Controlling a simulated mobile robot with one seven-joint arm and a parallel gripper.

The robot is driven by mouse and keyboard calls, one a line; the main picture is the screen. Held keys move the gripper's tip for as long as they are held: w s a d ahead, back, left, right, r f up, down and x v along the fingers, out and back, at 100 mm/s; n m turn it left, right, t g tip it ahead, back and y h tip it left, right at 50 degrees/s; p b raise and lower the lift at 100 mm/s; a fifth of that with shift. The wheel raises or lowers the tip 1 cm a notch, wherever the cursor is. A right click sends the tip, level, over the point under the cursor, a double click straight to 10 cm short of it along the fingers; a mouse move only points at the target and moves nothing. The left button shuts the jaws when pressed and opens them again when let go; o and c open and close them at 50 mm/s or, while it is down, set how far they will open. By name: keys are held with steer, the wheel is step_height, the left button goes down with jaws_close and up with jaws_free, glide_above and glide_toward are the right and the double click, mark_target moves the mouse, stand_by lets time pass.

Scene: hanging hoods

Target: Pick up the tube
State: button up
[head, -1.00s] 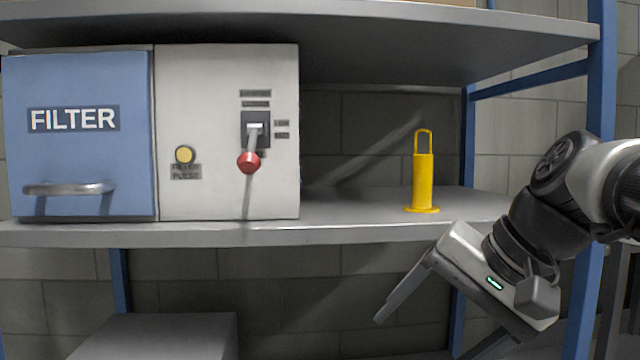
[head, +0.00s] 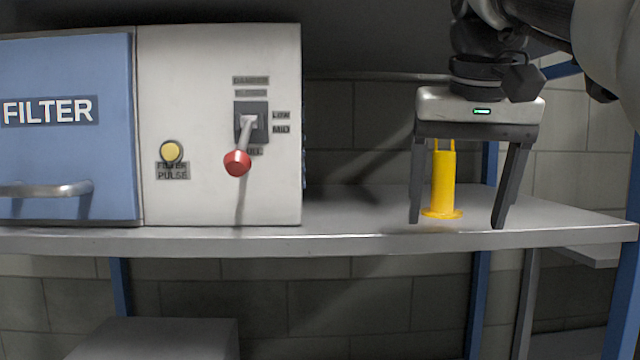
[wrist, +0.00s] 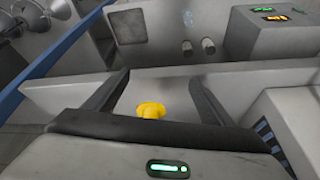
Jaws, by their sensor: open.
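The tube is a yellow cylinder (head: 443,185) with a round base flange and a loop handle at its top. It stands upright on the grey shelf (head: 350,215). My gripper (head: 455,222) is open and points down, in front of the tube in the head view. The fingers appear on either side of the tube, and the palm hides the top of the handle. The tube is not gripped. In the wrist view a yellow part of the tube (wrist: 151,110) shows between the fingers, nearer the left one; the palm edge hides the rest.
Left on the shelf stand a blue FILTER box (head: 70,130) with a bar handle and a white panel (head: 215,100) with a red-knobbed lever (head: 237,162) and a yellow button (head: 171,151). A blue post (head: 627,230) stands at right. The shelf between panel and tube is clear.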

mark_target(445, 182)
steer(key=w, duration=0.2)
steer(key=w+d+p, duration=0.1)
steer(key=w, duration=0.2)
steer(key=w+d+p, duration=0.1)
steer(key=w, duration=0.1)
steer(key=shift+w+d+r, duration=0.2)
steer(key=shift+w, duration=0.2)
steer(key=w+p, duration=0.1)
steer(key=w, duration=0.1)
steer(key=w+d, duration=0.1)
steer(key=w, duration=0.1)
steer(key=shift+p, duration=0.35)
steer(key=shift+w+d+f, duration=0.15)
steer(key=shift+w+f, duration=0.05)
steer(key=shift+f, duration=0.4)
steer(key=c, duration=1.2)
steer(key=shift+c, duration=1)
steer(key=shift+r, duration=0.15)
